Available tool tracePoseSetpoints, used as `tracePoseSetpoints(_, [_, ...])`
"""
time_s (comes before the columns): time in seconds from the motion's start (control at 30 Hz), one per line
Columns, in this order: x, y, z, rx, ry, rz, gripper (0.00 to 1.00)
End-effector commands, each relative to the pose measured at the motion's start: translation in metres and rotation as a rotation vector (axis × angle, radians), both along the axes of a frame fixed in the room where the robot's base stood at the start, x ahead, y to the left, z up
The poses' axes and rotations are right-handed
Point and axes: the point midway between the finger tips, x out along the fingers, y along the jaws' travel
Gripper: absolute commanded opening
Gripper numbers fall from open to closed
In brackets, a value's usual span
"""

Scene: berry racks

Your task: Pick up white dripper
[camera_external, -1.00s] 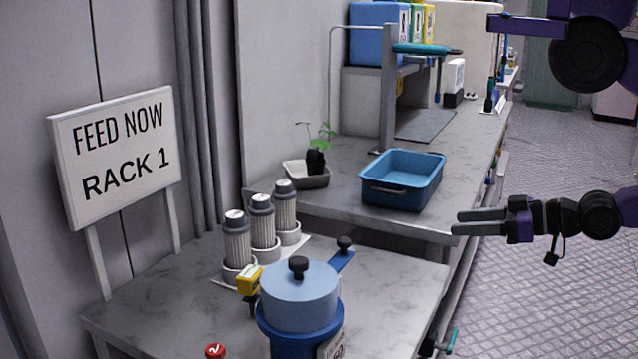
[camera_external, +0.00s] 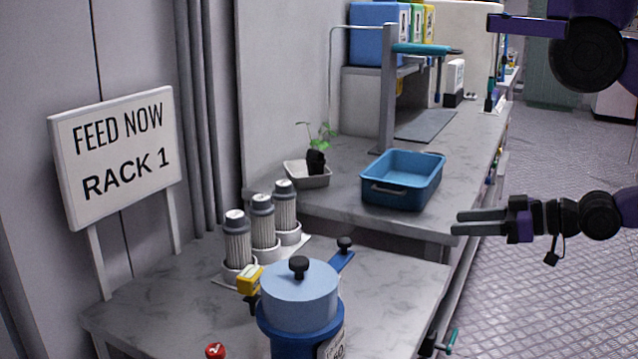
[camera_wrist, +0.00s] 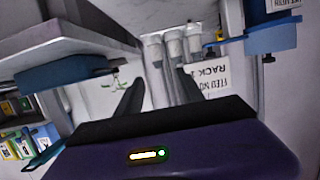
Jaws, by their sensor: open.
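Three ribbed pale cylinders with grey caps and white tops, which look like the drippers, stand upright in white ring holders on the near table. They are the front one (camera_external: 237,245), the middle one (camera_external: 263,222) and the back one (camera_external: 285,205). I cannot tell which is meant by the white dripper. They also show upside down in the wrist view (camera_wrist: 174,48), beyond my fingers. My gripper (camera_external: 458,222) is open and empty, well to their right, near the right edge of the tables. Its two dark fingers show in the wrist view (camera_wrist: 160,90).
A blue lidded pot (camera_external: 300,297) stands on the near table (camera_external: 395,290), with a yellow tag (camera_external: 250,280) beside it. A blue bin (camera_external: 403,180) and a potted seedling (camera_external: 316,160) sit on the far counter. A sign (camera_external: 118,155) stands at left.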

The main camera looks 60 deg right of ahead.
Motion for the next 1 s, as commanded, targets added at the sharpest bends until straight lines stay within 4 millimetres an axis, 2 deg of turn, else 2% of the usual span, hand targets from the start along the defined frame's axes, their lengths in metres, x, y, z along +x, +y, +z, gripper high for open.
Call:
tracePoseSetpoints(0.33, [0.000,0.000,0.001,0.000,-0.001,0.000,0.39])
tracePoseSetpoints(0.47, [0.015,0.000,0.011,-0.002,-0.045,0.001,0.39])
tracePoseSetpoints(0.6, [0.051,-0.005,0.022,0.008,-0.136,-0.007,0.39])
tracePoseSetpoints(0.73, [0.093,-0.014,0.011,0.127,-0.168,-0.046,0.39])
tracePoseSetpoints(0.87, [0.136,-0.021,-0.009,0.376,-0.152,-0.100,0.39])
tracePoseSetpoints(1.0, [0.187,-0.022,-0.032,0.730,-0.097,-0.164,0.39])
